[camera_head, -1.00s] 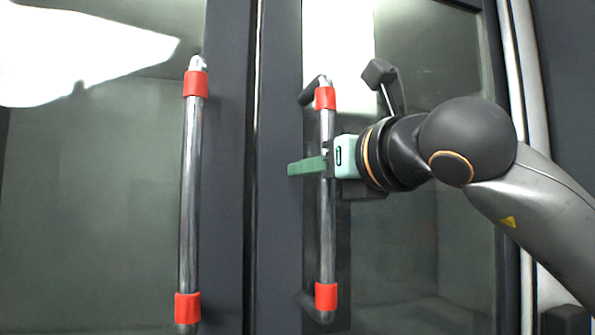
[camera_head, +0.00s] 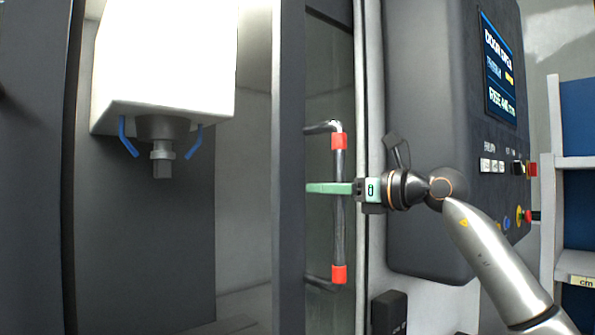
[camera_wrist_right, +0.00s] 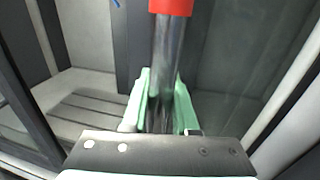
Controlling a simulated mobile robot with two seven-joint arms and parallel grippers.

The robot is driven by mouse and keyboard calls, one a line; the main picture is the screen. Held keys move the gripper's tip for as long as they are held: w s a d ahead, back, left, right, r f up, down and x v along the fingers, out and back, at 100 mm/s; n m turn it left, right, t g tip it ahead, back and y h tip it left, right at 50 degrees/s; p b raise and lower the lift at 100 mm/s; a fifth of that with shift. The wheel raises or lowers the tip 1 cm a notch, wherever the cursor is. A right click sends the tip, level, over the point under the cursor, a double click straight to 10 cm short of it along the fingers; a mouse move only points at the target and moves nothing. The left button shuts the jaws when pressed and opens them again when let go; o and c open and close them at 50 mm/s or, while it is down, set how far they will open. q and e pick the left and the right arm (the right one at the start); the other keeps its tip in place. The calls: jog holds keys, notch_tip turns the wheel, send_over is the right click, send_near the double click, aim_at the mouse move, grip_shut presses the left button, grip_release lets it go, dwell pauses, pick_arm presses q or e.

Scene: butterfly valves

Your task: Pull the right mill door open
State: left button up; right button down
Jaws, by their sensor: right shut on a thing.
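The right mill door (camera_head: 289,200) has a dark frame with a glass panel and stands slid to the right, with the machine's inside open to its left. Its handle (camera_head: 339,225) is an upright metal bar with red bands near both ends. My right gripper (camera_head: 340,188) is shut on the handle's bar between the bands, its green fingers on either side. In the right wrist view the bar (camera_wrist_right: 163,60) runs down between the green fingers (camera_wrist_right: 160,105), below a red band. My left gripper is in neither current view.
Inside the machine hangs a white spindle head (camera_head: 165,60) with blue nozzles. A dark control panel (camera_head: 430,150) with a lit screen and buttons stands right of the door, behind my right arm. A shelf with blue boxes (camera_head: 577,230) is at far right.

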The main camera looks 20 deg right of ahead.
pick_arm(q)
jog(key=shift+w+d+r+p, duration=0.2)
jog(key=shift+w+d+r, duration=0.15)
jog(key=shift+r, duration=0.15)
jog(key=shift+w+d+r+p, duration=0.2)
jog(key=shift+w+d+r, duration=0.1)
jog(key=shift+r, duration=0.2)
pick_arm(e)
jog(key=d, duration=0.2)
jog(key=shift+w+d+r, duration=0.15)
jog(key=shift+w+d, duration=0.2)
jog(key=shift+w, duration=0.05)
pick_arm(q)
jog(key=shift+s, duration=0.1)
pick_arm(e)
jog(key=c, duration=0.7)
grip_release()
jog(key=shift+a, duration=0.1)
pick_arm(q)
jog(key=shift+s+f, duration=0.1)
notch_tip(320, 180, down, 3)
jog(key=b, duration=0.3)
pick_arm(e)
jog(key=v, duration=1.2)
jog(key=shift+s, duration=0.2)
